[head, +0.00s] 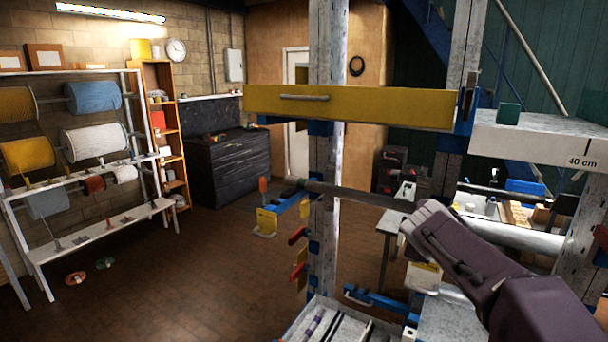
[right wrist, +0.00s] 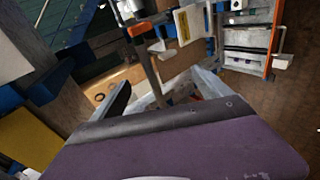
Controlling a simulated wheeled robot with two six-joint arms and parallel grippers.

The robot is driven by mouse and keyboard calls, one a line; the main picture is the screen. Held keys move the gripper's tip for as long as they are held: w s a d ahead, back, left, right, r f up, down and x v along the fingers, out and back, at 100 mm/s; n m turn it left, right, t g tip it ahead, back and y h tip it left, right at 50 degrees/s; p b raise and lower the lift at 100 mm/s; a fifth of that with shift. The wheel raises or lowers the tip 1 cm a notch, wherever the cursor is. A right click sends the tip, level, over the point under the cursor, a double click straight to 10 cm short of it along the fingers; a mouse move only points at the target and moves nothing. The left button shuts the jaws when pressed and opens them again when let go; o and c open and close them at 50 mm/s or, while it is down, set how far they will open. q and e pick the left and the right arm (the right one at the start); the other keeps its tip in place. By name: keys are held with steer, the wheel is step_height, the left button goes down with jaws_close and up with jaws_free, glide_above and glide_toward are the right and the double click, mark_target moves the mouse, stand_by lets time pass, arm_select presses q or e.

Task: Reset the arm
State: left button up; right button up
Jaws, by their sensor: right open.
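My right arm comes in from the lower right of the head view, with a purple forearm. Its grey right gripper (head: 418,222) is raised in front of the scaffold-like frame, and overlaps a dark rod (head: 360,196) in the picture. Whether they touch I cannot tell. In the right wrist view, the gripper's two fingers (right wrist: 162,92) stand apart. A dark bar with an orange end (right wrist: 145,62) shows beyond the gap between them, and nothing is clearly held. My left gripper is in neither view.
A white-painted post (head: 328,160) and a yellow beam (head: 350,106) stand close ahead. A white slab marked 40 cm (head: 540,138) is at the right. A spool rack (head: 90,187) stands at the left. The brick floor (head: 190,270) at left centre is mostly clear.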

steer(key=s+a+f+m+g+y, duration=0.1)
steer(key=s+a+f+g, duration=0.15)
steer(key=f, duration=0.55)
steer(key=s+a+f+m+g+y, duration=0.1)
steer(key=s+f, duration=0.3)
steer(key=f, duration=0.4)
steer(key=s+a+f+m+g+y, duration=0.1)
steer(key=s+a+f+m+g, duration=0.1)
steer(key=s+f, duration=0.3)
steer(key=s+a+f+m+g+y, duration=0.1)
steer(key=s+a+f+m+g, duration=0.1)
steer(key=s+f+m, duration=0.2)
steer(key=s+a+f+m+g+y+b, duration=0.1)
steer(key=s+a+f+m+g, duration=0.1)
steer(key=s+f+m, duration=0.2)
steer(key=s+f, duration=0.3)
steer(key=s, duration=0.3)
steer(key=shift+a+f, duration=0.15)
steer(key=shift+a, duration=0.05)
steer(key=shift+s, duration=0.1)
steer(key=shift+c, duration=0.4)
